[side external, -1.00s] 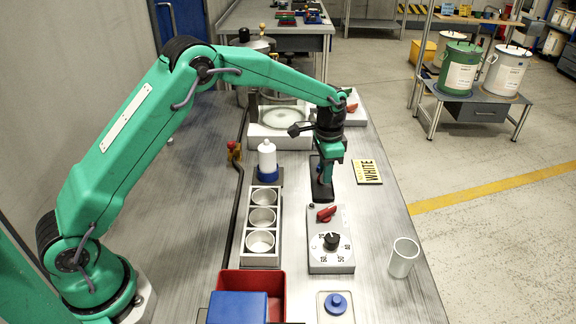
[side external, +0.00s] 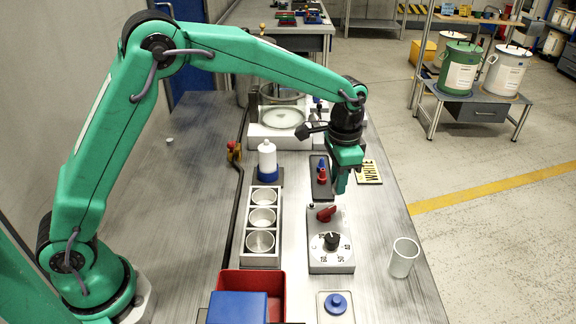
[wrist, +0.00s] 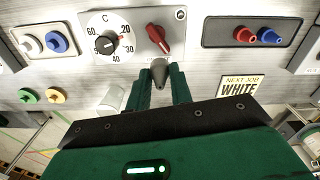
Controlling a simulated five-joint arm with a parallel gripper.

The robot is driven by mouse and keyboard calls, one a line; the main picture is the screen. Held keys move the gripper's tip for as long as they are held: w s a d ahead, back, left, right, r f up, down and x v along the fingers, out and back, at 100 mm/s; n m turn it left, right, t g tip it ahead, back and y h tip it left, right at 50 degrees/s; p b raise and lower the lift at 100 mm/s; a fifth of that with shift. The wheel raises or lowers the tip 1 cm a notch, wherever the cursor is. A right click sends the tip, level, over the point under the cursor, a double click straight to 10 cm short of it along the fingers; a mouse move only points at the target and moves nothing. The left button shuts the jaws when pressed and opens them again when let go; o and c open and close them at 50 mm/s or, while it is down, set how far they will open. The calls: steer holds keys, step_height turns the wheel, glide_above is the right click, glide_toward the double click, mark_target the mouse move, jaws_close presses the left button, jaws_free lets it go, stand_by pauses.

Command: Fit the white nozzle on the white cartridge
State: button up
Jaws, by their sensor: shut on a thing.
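The white cartridge (side external: 267,153) stands upright in a blue holder on a dark base, left of my gripper in the side view. My gripper (side external: 340,188) is above the table, beside the dark nozzle tray (side external: 321,192) and apart from the cartridge. In the wrist view my gripper (wrist: 160,88) is shut on a small cone-shaped piece, the white nozzle (wrist: 159,73), which looks grey in shade. The nozzle is hidden in the side view. A red nozzle (side external: 322,176) and a blue nozzle (side external: 321,164) stand in the tray.
A "NEXT JOB WHITE" card (wrist: 240,86) lies beside the tray. A dial box (side external: 331,262) with a red knob (side external: 326,212) is in front. A rack of metal cups (side external: 247,228), a red bin (side external: 283,290) and a clear cylinder (side external: 403,258) stand nearby.

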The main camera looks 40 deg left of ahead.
stand_by(0.4)
steer(key=a+r+n, duration=0.1)
steer(key=a+r, duration=0.3)
steer(key=a, duration=0.8)
steer(key=a+r+n, duration=0.1)
steer(key=a+r, duration=0.3)
steer(key=a, duration=0.9)
steer(key=shift+w+r, duration=0.3)
steer(key=shift+w, duration=0.15)
steer(key=shift+f, duration=0.25)
steer(key=shift+f, duration=2.35)
steer(key=shift+f, duration=1.2)
stand_by(0.9)
